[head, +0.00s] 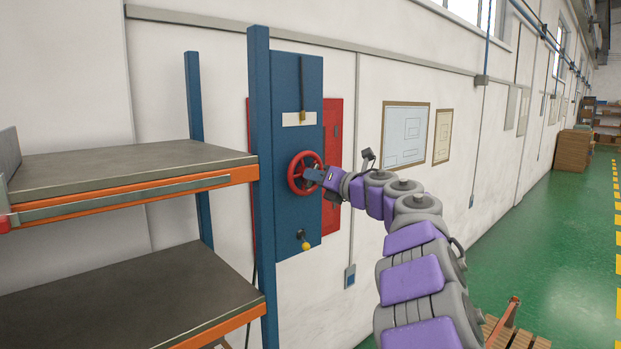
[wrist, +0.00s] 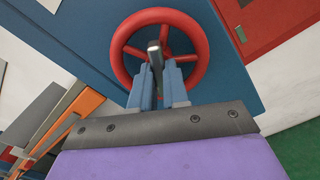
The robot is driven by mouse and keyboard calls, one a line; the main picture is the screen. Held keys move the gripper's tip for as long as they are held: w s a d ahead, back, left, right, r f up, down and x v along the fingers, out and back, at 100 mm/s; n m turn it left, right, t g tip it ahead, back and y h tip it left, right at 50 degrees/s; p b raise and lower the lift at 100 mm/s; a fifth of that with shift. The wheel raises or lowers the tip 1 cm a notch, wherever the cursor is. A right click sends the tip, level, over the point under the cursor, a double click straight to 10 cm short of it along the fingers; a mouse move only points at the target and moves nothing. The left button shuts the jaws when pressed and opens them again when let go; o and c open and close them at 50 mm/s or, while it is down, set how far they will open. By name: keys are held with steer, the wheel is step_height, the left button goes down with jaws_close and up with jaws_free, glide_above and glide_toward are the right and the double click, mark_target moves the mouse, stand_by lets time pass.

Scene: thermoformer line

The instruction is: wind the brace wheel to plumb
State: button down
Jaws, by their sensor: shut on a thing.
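The red brace wheel (head: 296,173) is mounted on a tall blue panel (head: 287,92) fixed to the side of the rack. In the wrist view the wheel (wrist: 196,41) fills the upper middle, with its spokes and rim visible. My gripper (head: 313,175) is at the wheel's right side, and in the wrist view its two fingers (wrist: 160,72) are closed on a dark handle (wrist: 154,53) standing out in front of the wheel. A small pendant with a dark top (head: 303,116) hangs on the panel above the wheel. Whether it is a plumb marker I cannot tell.
A blue and orange rack with grey shelves (head: 120,170) stands left of the panel. A yellow knob (head: 306,246) sits below the wheel. A red cabinet (head: 333,150) is behind the panel. A wooden pallet (head: 515,335) lies at lower right; the green floor beyond is open.

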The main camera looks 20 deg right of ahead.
steer(key=shift+d+f+n+b, duration=0.1)
steer(key=shift+n+b, duration=0.6)
steer(key=shift+n, duration=0.2)
steer(key=shift+n+b, duration=1.05)
steer(key=shift+n, duration=0.35)
steer(key=c, duration=1.5)
jaws_free()
steer(key=shift+w, duration=0.1)
steer(key=o, duration=0.5)
steer(key=shift+d, duration=0.25)
steer(key=shift+c, duration=0.2)
